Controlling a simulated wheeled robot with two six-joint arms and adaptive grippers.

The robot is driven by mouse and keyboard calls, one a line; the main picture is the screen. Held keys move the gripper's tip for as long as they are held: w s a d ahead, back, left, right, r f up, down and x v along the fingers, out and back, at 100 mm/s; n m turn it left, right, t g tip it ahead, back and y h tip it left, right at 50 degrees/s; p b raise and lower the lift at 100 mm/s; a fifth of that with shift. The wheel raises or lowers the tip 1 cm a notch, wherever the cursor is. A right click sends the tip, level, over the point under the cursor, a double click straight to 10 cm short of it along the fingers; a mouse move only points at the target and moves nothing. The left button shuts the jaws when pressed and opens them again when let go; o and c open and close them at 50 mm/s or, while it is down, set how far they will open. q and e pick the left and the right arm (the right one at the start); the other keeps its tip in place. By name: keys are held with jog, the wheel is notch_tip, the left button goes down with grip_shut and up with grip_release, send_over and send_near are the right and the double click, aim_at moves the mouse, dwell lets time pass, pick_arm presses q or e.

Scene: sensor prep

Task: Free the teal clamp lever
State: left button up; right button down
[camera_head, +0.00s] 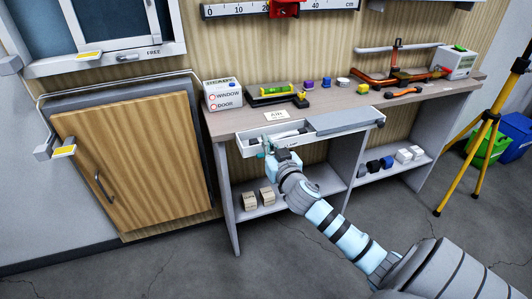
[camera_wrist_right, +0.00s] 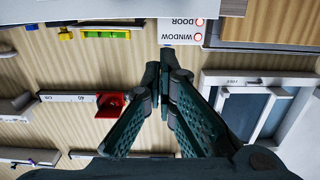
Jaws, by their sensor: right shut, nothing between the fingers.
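A small teal part (camera_head: 263,152) shows at the left front of the open white drawer (camera_head: 250,139), right beside my right gripper. I cannot tell whether it is the clamp lever or the teal fingers of my gripper. My right gripper (camera_head: 272,151) is at the drawer's front in the head view. In the right wrist view its fingers (camera_wrist_right: 165,68) are together with nothing between them. No clamp lever can be made out in the wrist view. My left gripper is not in view.
The drawer sits under the workbench (camera_head: 330,104). A white WINDOW/DOOR box (camera_head: 223,95) and a green level (camera_head: 272,90) stand on the bench. A wooden cabinet door (camera_head: 135,165) is at left. Blocks (camera_head: 267,196) lie on the lower shelf. A yellow tripod (camera_head: 486,135) stands at right.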

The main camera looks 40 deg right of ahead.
jog(key=f+b, duration=0.1)
jog(key=f, duration=0.1)
jog(key=w+f, duration=0.1)
jog(key=f, duration=0.1)
jog(key=shift+w+d+b, duration=0.15)
jog(key=shift+d+b, duration=0.05)
jog(key=shift+b, duration=0.2)
